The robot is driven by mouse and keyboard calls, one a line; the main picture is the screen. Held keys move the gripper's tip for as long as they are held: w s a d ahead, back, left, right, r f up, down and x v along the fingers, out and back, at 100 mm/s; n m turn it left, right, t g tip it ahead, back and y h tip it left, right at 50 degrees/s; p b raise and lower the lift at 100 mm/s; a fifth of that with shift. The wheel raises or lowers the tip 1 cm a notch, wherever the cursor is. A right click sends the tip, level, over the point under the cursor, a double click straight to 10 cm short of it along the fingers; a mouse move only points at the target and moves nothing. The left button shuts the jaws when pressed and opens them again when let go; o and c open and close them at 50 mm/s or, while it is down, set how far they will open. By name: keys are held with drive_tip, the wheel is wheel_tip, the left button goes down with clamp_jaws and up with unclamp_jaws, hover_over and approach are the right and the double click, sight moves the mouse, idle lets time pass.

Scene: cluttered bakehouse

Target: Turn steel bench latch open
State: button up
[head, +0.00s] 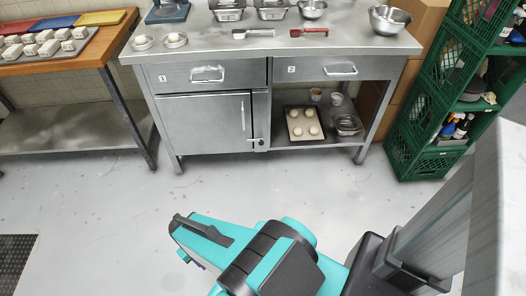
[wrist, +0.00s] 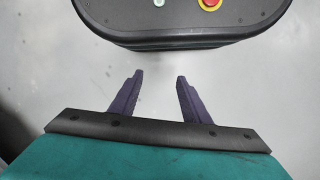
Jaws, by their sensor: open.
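The steel bench (head: 206,121) stands ahead across the floor, with drawers marked 1 and 2. Its cupboard door under drawer 1 is shut. The latch (head: 257,142) is a small fitting at the lower right edge of that door; its exact position is too small to tell. My gripper shows in the wrist view (wrist: 158,98) with its two dark fingers apart and nothing between them. It is over the floor, well short of the bench. In the head view my arm fills the lower middle, and the fingertips are not clear there.
Bare floor (head: 120,215) lies between me and the bench. Green crates (head: 427,124) stand at right, a wooden-topped table (head: 93,54) at left. An open shelf under drawer 2 holds a tray of dough balls (head: 291,139). A dark floor mat (head: 16,262) lies lower left.

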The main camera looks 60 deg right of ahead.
drive_tip(key=w+d+f+m+t+h+b, duration=0.2)
drive_tip(key=w+d+f+m+t+b, duration=0.25)
drive_tip(key=d, duration=0.65)
drive_tip(key=w+d+f+m+t+h+b, duration=0.1)
drive_tip(key=w+d+f+m+t+b, duration=0.2)
drive_tip(key=w+d+b, duration=0.45)
drive_tip(key=w+d+m+t+h+b, duration=0.25)
drive_tip(key=d+m+h+b, duration=0.2)
drive_tip(key=d, duration=1.45)
drive_tip(key=s+d+r+m+t+h+b, duration=0.2)
drive_tip(key=s+d+b, duration=0.3)
drive_tip(key=d, duration=0.3)
drive_tip(key=s+d+r+m+t+h+b, duration=0.2)
drive_tip(key=s+d+b, duration=0.3)
drive_tip(key=d, duration=0.3)
drive_tip(key=shift+s+r+t+h+b, duration=0.45)
drive_tip(key=shift+r+t+h, duration=0.2)
drive_tip(key=shift+r+t, duration=0.2)
drive_tip(key=shift+w+d, duration=0.1)
drive_tip(key=shift+d, duration=0.05)
